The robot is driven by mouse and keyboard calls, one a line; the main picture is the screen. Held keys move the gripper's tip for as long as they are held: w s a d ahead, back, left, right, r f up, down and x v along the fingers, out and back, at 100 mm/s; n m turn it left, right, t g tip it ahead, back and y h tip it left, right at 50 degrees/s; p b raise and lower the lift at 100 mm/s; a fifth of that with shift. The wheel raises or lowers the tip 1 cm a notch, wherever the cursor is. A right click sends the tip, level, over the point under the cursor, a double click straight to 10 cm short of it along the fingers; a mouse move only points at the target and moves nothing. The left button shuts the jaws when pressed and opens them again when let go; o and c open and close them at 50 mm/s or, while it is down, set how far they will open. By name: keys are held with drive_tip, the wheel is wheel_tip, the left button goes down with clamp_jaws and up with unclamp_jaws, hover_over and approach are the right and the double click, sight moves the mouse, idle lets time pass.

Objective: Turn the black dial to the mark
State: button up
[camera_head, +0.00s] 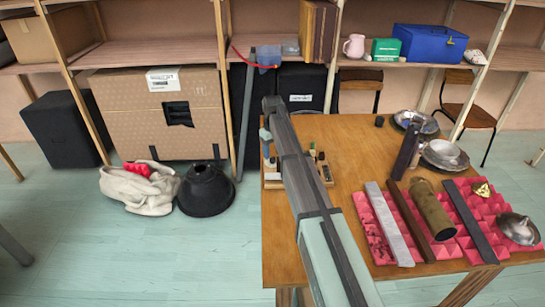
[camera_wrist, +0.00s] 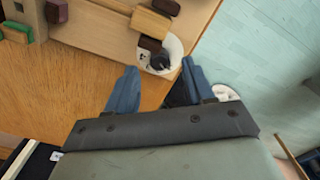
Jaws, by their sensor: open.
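The black dial (camera_wrist: 159,60) sits on a round white face at the edge of a wooden board (camera_wrist: 100,38) in the wrist view. A small dark spot shows on the white face beside it; I cannot tell whether that is the mark. My gripper (camera_wrist: 158,72) is open, with its two blue fingers pointing toward the dial, one on each side of it in the picture. Whether they touch it cannot be told. In the head view my gripper (camera_head: 266,141) is over the left edge of the table, and my arm hides the dial there.
On the table (camera_head: 350,145), a pink foam mat (camera_head: 375,235) with bars and a tube lies right of my arm. Metal bowls (camera_head: 445,155) stand farther back.

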sight(273, 157)
drive_tip(key=shift+f, duration=1.55)
clamp_jaws()
drive_tip(key=shift+m, duration=0.4)
drive_tip(key=m, duration=0.3)
drive_tip(key=shift+m, duration=2)
